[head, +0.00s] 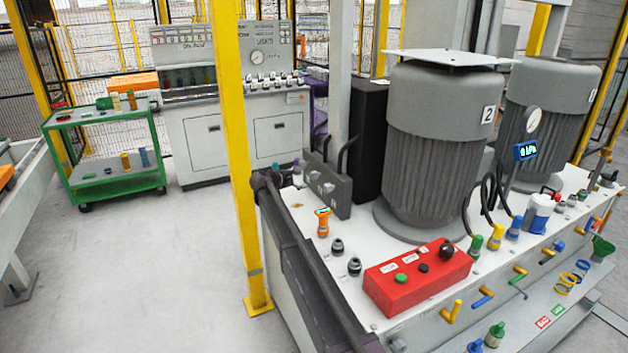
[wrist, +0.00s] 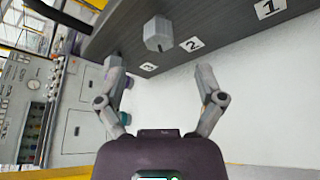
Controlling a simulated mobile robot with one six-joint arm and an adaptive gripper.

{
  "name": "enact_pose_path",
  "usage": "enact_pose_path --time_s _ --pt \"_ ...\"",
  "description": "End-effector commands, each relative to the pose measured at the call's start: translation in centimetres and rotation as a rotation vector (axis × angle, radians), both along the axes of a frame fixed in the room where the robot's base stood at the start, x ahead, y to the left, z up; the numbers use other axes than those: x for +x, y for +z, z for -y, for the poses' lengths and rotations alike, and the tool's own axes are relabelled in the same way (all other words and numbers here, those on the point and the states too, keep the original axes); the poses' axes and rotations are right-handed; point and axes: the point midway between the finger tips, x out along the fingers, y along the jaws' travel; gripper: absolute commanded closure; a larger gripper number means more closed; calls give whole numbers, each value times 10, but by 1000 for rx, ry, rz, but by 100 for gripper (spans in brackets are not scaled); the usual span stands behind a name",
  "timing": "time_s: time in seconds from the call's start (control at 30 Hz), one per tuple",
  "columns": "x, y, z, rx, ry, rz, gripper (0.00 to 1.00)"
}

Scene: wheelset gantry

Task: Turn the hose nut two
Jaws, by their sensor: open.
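A grey six-sided hose nut (wrist: 158,33) sits on a dark grey block (wrist: 215,18) in the wrist view, near the white labels 2 (wrist: 191,43) and 3 (wrist: 148,67). I cannot tell which label belongs to it. My gripper (wrist: 160,68) is open and empty, its two fingers apart on either side of the nut's line. The nut lies beyond the fingertips, and nothing touches it. In the head view a grey block (head: 326,188) with small pale labels and black hoses (head: 346,155) stands on the white bench; its nuts are not clear there.
Label 1 (wrist: 269,8) is farther along the block. A yellow post (head: 232,150) stands left of the bench. A black box (head: 368,135) and large grey motor 2 (head: 440,140) stand behind the block. A red control box (head: 418,275) is in front. The floor (head: 150,270) at left is clear.

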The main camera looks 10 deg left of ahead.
Motion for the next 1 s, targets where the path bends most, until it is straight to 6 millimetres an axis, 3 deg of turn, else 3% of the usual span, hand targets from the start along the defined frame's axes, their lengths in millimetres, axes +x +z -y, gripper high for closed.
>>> enact_pose_path --time_s 0.43,0.97,1.0 --pt "47 -19 37 0 -2 -1 12" --pt "56 -20 46 0 -2 -1 12" --pt "56 -20 46 0 -2 -1 24"
